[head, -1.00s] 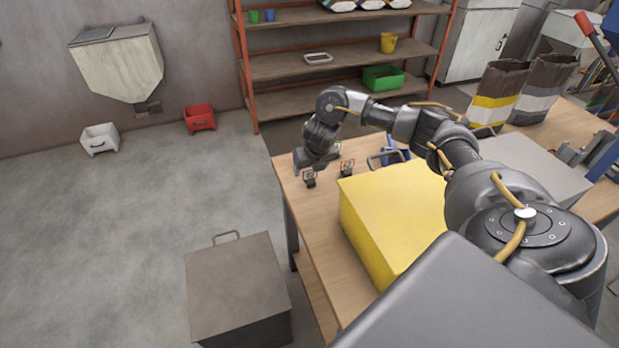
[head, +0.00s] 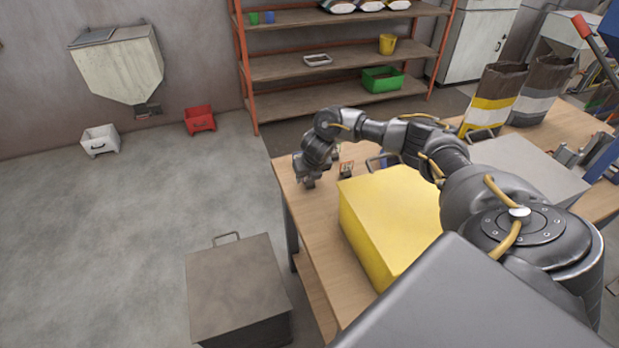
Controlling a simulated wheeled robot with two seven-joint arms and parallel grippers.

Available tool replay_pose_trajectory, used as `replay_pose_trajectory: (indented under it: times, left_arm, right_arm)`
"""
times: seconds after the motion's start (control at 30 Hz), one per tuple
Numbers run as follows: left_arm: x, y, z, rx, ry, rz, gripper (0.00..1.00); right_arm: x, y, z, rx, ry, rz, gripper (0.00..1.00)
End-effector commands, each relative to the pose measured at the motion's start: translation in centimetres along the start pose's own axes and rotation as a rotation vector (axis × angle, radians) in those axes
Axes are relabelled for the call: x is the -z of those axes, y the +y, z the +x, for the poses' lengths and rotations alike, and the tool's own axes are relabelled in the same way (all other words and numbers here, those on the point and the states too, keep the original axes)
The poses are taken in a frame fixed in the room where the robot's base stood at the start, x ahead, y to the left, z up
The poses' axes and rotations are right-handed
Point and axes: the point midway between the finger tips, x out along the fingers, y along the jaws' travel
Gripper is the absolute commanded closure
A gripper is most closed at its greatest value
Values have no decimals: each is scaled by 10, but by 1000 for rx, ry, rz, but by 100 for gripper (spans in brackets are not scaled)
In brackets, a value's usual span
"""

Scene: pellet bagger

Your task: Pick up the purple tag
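I cannot make out a purple tag in the head view. My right gripper (head: 309,183) is low over the far left corner of the wooden table (head: 300,215), pointing down. It is small and dark here, and its fingers are partly hidden by the wrist, so I cannot tell whether it is open or shut. It covers the spot where a small dark holder stood. A second small dark holder (head: 346,169) with a coloured face stands on the table to its right. My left gripper is not in view.
A yellow box (head: 390,222) with a handle stands on the table, close to my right arm. A grey lidded box (head: 238,288) is on the floor at the left. Shelves (head: 340,62) stand behind. The table's left strip is clear.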

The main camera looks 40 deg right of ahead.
Motion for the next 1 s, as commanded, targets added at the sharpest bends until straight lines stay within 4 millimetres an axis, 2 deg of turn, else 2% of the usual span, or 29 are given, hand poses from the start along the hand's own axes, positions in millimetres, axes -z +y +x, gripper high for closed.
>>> replay_pose_trajectory:
  times: [0.03,0.23,0.47,0.57,1.0]
  left_arm:
    - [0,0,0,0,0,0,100]
    - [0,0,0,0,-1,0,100]
    - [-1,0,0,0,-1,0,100]
    - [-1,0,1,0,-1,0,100]
    - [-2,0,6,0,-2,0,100]
  right_arm:
    - [0,0,0,0,0,0,55]
    - [0,0,0,0,0,0,81]
    - [-1,0,-1,-1,-1,0,82]
    - [-4,1,-8,-2,-3,0,82]
    - [-34,0,-81,-1,-3,-1,82]
